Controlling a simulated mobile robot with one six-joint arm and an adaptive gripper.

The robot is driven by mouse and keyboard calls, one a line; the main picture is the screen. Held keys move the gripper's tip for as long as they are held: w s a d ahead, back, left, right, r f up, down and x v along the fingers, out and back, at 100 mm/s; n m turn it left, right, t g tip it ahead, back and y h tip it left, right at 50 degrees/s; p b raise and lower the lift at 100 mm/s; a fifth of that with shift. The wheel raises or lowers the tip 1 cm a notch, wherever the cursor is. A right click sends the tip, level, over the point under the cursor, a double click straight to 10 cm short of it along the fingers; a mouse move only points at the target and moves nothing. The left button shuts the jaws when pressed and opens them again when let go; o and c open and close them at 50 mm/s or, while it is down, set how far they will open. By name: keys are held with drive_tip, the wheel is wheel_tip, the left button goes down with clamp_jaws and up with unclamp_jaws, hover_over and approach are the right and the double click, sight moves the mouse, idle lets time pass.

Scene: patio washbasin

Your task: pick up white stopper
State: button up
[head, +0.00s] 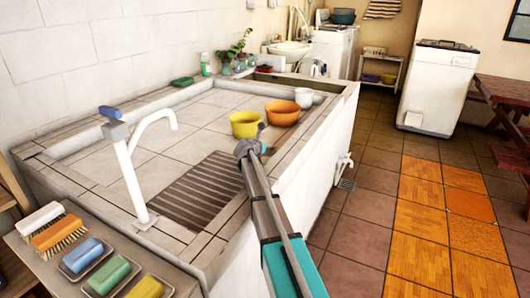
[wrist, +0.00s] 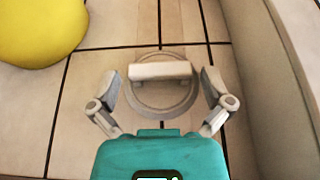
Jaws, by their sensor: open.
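The white stopper (wrist: 160,71) is a round, pale disc with a raised bar across it, lying on the tiled basin floor in the wrist view. My gripper (wrist: 160,80) is open, with one finger to the left and one to the right of the stopper's bar, both apart from it. In the head view my gripper (head: 250,150) is low inside the basin by its right wall. I cannot make out the stopper there; the gripper seems to hide it.
A yellow bowl (head: 245,124) is close to my gripper and fills the wrist view's upper left (wrist: 40,30). An orange bowl (head: 282,113) and a white cup (head: 304,97) stand behind. The basin wall (wrist: 268,90) runs close on the right. A slatted board (head: 197,190) lies left.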

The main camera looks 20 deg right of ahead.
drive_tip(key=c, duration=0.9)
drive_tip(key=shift+o, duration=0.2)
drive_tip(key=shift+r, duration=0.1)
wheel_tip(320, 180, up, 3)
drive_tip(key=p, duration=0.3)
drive_tip(key=shift+f, duration=0.2)
drive_tip(key=s+d+r+p, duration=0.4)
drive_tip(key=r+p, duration=0.1)
drive_tip(key=s+d+r+p, duration=0.4)
drive_tip(key=s+d+r, duration=0.1)
drive_tip(key=shift+s+p, duration=0.15)
drive_tip(key=shift+p, duration=0.2)
drive_tip(key=shift+s+d+r, duration=0.1)
drive_tip(key=shift+s+d, duration=0.25)
drive_tip(key=shift+d, duration=0.1)
